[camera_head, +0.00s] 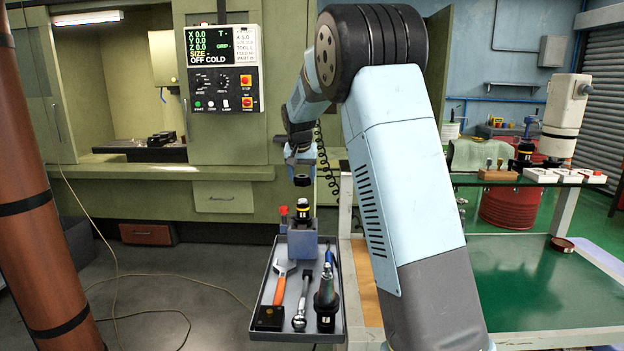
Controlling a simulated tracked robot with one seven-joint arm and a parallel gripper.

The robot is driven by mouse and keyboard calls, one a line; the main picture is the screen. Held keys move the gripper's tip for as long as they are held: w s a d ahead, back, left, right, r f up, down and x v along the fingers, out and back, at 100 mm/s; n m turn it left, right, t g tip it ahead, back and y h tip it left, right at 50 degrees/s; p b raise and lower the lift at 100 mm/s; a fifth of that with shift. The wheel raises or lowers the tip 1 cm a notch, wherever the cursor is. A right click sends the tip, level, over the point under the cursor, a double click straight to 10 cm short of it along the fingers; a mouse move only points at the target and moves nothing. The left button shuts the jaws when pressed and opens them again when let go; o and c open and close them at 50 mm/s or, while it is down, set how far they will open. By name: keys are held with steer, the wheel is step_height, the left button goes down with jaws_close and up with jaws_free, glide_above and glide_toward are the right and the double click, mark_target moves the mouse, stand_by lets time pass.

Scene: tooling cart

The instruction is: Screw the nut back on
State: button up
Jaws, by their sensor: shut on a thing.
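My gripper (301,165) points down above the tray and is shut on a small dark nut (302,180). A small gap shows between the nut and the top of the holder. The nut looks level, but it is too small to tell its exact tilt or whether it is exactly centred over the holder.
The grey tray (262,280) holds an orange-handled wrench (281,281), a ratchet-like tool (301,306), a dark cone-shaped holder (326,301) and a black block (269,317). A red-topped item (283,214) stands left of the block. A green-topped cart (530,285) is at right.

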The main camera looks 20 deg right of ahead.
mark_target(303, 200)
steer(key=shift+f, duration=2.95)
steer(key=shift+f, duration=0.7)
stand_by(0.8)
steer(key=m, duration=0.2)
steer(key=m+h, duration=0.1)
steer(key=m, duration=0.1)
steer(key=shift+w+a+m+g+h, duration=0.1)
steer(key=shift+a+m+g+h, duration=0.05)
steer(key=shift+m+g+h, duration=0.2)
steer(key=shift+m+g, duration=0.25)
steer(key=shift+m, duration=0.4)
